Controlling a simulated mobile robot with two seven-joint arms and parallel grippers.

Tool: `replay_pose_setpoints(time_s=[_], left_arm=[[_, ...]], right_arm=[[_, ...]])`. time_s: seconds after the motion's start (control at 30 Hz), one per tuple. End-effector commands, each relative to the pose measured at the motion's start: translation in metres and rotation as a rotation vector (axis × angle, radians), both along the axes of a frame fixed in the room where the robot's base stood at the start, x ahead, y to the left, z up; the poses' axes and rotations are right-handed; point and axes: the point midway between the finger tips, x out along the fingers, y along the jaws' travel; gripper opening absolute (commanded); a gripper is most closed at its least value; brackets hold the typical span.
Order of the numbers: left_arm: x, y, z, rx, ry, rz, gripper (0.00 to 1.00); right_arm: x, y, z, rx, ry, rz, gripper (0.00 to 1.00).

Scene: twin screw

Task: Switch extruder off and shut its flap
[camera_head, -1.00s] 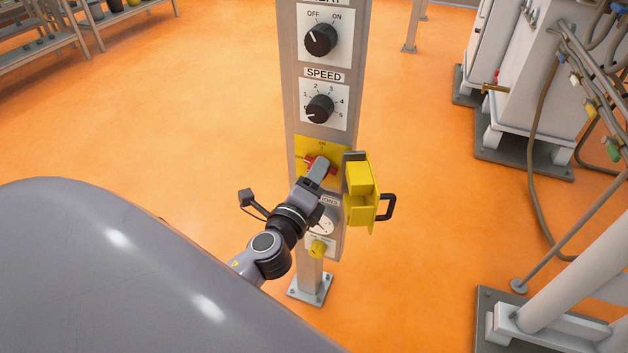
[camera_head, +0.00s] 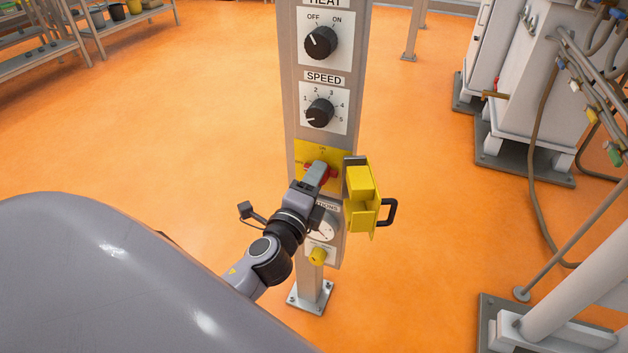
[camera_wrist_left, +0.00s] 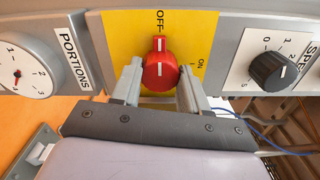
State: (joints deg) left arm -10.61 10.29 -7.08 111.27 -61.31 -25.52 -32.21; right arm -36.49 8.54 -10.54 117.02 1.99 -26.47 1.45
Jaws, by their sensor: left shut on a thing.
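The red switch (camera_head: 332,172) sits on a yellow plate (camera_head: 307,152) on the grey post. In the left wrist view the red switch (camera_wrist_left: 160,72) has its white line pointing at OFF, with ON to the right. My left gripper (camera_head: 320,172) is shut on the switch, one finger on each side of it; the fingers also show in the left wrist view (camera_wrist_left: 160,82). The yellow flap (camera_head: 362,190) stands open to the right of the switch, with its black handle (camera_head: 391,211) facing right. My right gripper is not in view.
The HEAT knob (camera_head: 320,42) and SPEED knob (camera_head: 319,113) are above on the post. White machines with hoses (camera_head: 525,90) stand right. Orange floor is free left.

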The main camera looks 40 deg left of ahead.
Motion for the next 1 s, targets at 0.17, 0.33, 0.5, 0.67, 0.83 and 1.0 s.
replay_pose_setpoints(time_s=[0.17, 0.33, 0.5, 0.67, 0.83, 1.0], left_arm=[[0.000, 0.000, -0.001, -0.003, 0.001, -0.001, 0.69], [0.000, 0.000, 0.000, -0.002, 0.001, -0.001, 0.69], [-0.006, -0.002, -0.002, -0.003, 0.003, 0.000, 0.69], [-0.026, -0.006, -0.002, -0.003, 0.004, 0.000, 0.69], [-0.049, -0.012, -0.002, -0.004, 0.003, 0.000, 0.69], [-0.064, -0.016, -0.002, -0.003, 0.002, -0.002, 0.69]], right_arm=[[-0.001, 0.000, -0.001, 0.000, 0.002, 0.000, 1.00], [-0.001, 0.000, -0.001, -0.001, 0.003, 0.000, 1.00], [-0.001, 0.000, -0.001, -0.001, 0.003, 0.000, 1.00], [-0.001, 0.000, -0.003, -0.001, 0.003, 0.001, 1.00], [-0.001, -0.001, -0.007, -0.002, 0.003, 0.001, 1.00], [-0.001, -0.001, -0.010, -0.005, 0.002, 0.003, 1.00]])
